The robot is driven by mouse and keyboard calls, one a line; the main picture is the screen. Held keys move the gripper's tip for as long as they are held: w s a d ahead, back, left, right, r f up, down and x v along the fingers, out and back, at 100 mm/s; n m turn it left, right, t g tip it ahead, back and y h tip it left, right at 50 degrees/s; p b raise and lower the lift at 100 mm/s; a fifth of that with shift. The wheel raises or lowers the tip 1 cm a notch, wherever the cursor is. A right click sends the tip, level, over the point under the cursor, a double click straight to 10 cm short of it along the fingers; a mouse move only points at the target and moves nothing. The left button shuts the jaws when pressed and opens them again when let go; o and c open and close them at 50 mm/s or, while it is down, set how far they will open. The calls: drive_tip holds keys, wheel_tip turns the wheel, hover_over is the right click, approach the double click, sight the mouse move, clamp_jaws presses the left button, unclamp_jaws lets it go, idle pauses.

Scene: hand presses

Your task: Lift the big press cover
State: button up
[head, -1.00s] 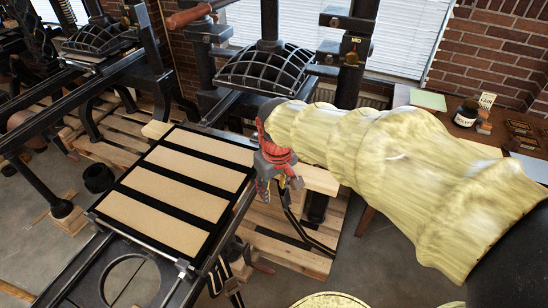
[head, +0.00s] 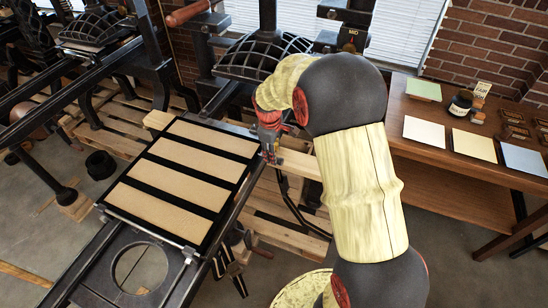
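The big press cover (head: 178,163) appears to be the dark-framed flat panel with several tan strips, lying flat on the press bed. My gripper (head: 269,155), grey and red, is beside the cover's right edge near its far right corner. I cannot tell whether it touches the edge. Its fingers are small and partly hidden by my arm's end, so I cannot see whether they are open or shut.
The press's ribbed black platen (head: 258,57) stands behind the cover. Black bed rails (head: 75,262) run toward the front left. Wooden pallets (head: 292,228) lie below. A wooden table (head: 428,165) with paper sheets and a dark jar (head: 460,103) stands at right.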

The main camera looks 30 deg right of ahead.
drive_tip(key=shift+w+d+f, duration=0.1)
drive_tip(key=shift+f, duration=0.75)
drive_tip(key=shift+w+d+f, duration=0.1)
drive_tip(key=shift+f, duration=0.75)
drive_tip(key=shift+c, duration=0.4)
clamp_jaws()
drive_tip(key=shift+r, duration=0.1)
